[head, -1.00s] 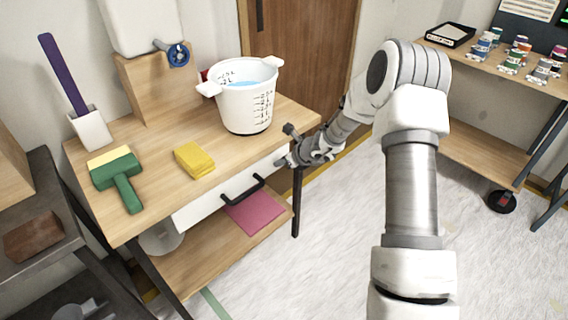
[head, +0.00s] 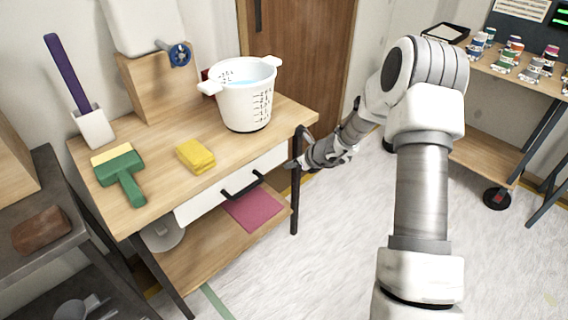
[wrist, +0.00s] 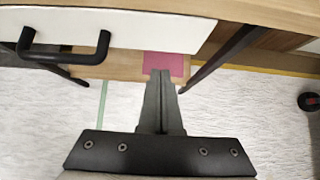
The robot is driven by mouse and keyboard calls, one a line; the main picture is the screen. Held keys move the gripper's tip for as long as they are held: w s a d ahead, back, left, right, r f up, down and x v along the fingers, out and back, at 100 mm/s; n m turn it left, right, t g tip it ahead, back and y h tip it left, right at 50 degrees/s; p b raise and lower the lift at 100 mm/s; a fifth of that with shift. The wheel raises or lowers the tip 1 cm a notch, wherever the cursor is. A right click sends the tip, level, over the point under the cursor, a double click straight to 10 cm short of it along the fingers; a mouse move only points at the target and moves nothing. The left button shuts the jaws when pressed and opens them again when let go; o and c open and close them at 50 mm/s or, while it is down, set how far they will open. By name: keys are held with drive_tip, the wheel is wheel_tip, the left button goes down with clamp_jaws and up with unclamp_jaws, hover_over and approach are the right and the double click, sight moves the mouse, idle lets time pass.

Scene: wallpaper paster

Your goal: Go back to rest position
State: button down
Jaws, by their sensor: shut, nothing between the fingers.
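My gripper (head: 294,164) hangs off the front right corner of the wooden table, near the right end of the white drawer. In the wrist view, my gripper (wrist: 161,76) has its two fingers together with nothing between them. They point toward the table's underside. The white drawer (head: 200,206) with its black handle (head: 243,186) is in front of the gripper; the handle also shows at the upper left of the wrist view (wrist: 62,57). My arm spans the right half of the head view.
The table (head: 150,190) bears a white bucket (head: 247,105), a yellow sponge (head: 195,156) and a green brush (head: 122,175). A pink cloth (head: 252,208) lies on its lower shelf. A paint shelf (head: 500,75) stands at the right. Floor (head: 320,250) is free in front.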

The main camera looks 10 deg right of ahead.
drive_tip(key=p+v, duration=0.1)
drive_tip(key=v, duration=0.7)
drive_tip(key=s+a+r+n+g, duration=0.1)
drive_tip(key=s+a+r+n, duration=0.3)
drive_tip(key=s+r+n, duration=0.4)
drive_tip(key=s+a+r+n+g, duration=0.1)
drive_tip(key=s+a+r+n, duration=0.25)
drive_tip(key=r+n, duration=0.45)
drive_tip(key=s+d+r+n+h, duration=0.35)
drive_tip(key=s+n, duration=0.25)
drive_tip(key=s, duration=0.5)
drive_tip(key=s+d+r+n+h, duration=0.25)
drive_tip(key=s+r+n, duration=0.35)
drive_tip(key=s, duration=0.4)
wheel_tip(320, 180, up, 12)
drive_tip(key=p, duration=1.4)
drive_tip(key=shift+d+r+n+y, duration=0.15)
drive_tip(key=shift+r+n+y, duration=0.05)
drive_tip(key=shift+n+y, duration=0.2)
drive_tip(key=shift+s, duration=0.15)
